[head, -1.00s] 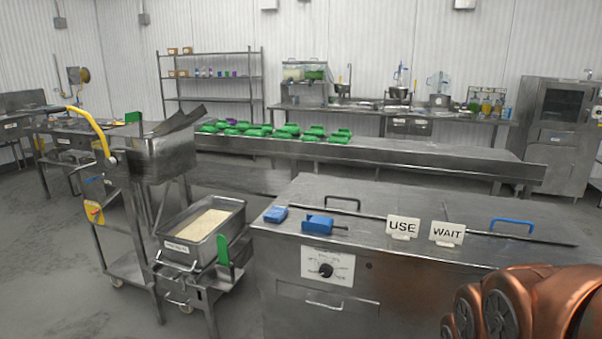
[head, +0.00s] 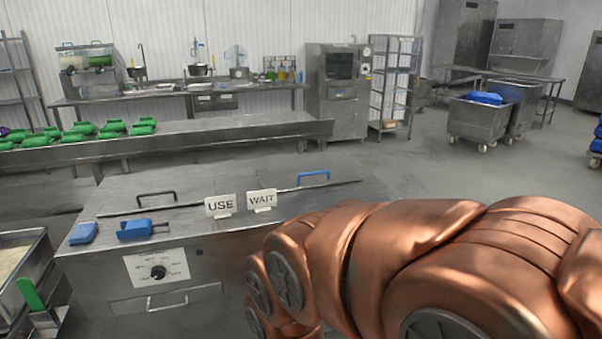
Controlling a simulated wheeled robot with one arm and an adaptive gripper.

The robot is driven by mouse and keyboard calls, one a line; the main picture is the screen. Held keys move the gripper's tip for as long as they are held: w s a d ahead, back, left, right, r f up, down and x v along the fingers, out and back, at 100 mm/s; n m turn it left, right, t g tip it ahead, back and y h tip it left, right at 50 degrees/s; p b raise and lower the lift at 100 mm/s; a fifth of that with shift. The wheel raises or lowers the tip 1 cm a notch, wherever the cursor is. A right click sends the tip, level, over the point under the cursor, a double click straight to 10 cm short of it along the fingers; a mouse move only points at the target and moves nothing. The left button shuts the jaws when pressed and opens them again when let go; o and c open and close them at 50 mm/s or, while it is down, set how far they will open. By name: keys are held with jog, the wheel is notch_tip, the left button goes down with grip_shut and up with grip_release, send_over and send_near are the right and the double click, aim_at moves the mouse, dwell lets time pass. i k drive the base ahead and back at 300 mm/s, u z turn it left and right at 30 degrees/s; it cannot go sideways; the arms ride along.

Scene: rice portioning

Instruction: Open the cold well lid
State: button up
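The cold well is a steel cabinet (head: 215,262) in the middle of the head view. Its flat steel top (head: 240,182) lies level and carries a black handle (head: 156,196) at left and a blue handle (head: 313,173) at right. A white USE sign (head: 220,206) and a white WAIT sign (head: 262,200) stand between the handles, along a long dark bar. A dial panel (head: 157,267) is on the cabinet front. My copper-coloured arm fills the lower right and hides the cabinet's right front. My gripper is out of view.
Two blue objects (head: 135,229) sit at the top's left front corner. A rice pan (head: 18,262) with a green-handled tool (head: 32,294) is at far left. A long bench (head: 220,128) with green items stands behind. Open floor (head: 420,165) lies to the right, before grey bins (head: 478,118).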

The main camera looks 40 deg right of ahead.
aim_at(330, 171)
jog(key=z, duration=0.8)
jog(key=i, duration=0.65)
jog(key=z, duration=0.55)
jog(key=i, duration=0.6)
jog(key=u, duration=0.75)
jog(key=i, duration=0.45)
jog(key=u, duration=0.6)
